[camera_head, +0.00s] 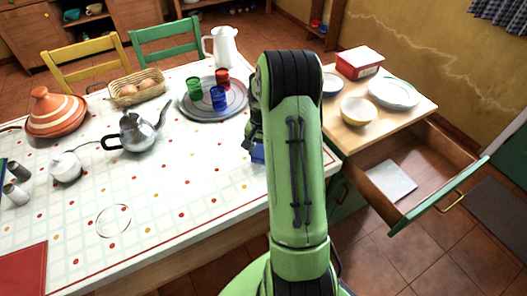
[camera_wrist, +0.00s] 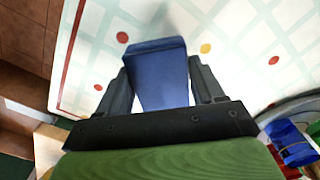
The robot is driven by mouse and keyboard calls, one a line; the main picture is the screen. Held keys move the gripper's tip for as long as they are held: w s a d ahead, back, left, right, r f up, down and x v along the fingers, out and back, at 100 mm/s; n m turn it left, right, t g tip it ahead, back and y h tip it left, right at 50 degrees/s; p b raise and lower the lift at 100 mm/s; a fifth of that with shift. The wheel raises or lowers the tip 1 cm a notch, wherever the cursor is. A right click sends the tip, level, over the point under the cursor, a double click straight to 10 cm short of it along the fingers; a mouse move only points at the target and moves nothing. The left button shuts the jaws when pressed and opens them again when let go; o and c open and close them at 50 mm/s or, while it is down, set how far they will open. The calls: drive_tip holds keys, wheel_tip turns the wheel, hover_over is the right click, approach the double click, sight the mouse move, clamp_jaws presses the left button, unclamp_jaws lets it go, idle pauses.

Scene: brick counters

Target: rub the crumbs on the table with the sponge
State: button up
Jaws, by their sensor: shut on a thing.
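My gripper (camera_wrist: 160,68) is shut on a blue sponge (camera_wrist: 158,85), held between its two dark fingers above the tablecloth in the wrist view. In the head view the sponge (camera_head: 257,154) shows only as a small blue patch beside my green arm, which hides most of it and much of my gripper (camera_head: 250,141). The table (camera_head: 180,190) has a white checked cloth with red and yellow dots. A thin round outline (camera_head: 113,221) lies on the cloth at the front left. I cannot make out crumbs for sure.
A silver teapot (camera_head: 135,132), white sugar pot (camera_head: 65,167), tagine (camera_head: 55,112), bread basket (camera_head: 137,88) and tray (camera_head: 236,110) with coloured cups stand on the table. A drawer (camera_head: 410,175) hangs open at right. The front middle of the cloth is clear.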

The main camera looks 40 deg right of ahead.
drive_tip(key=shift+d+r+p, duration=0.2)
drive_tip(key=shift+r+p, duration=0.35)
drive_tip(key=shift+r, duration=0.45)
drive_tip(key=shift+r+p, duration=1.2)
drive_tip(key=shift+r, duration=0.3)
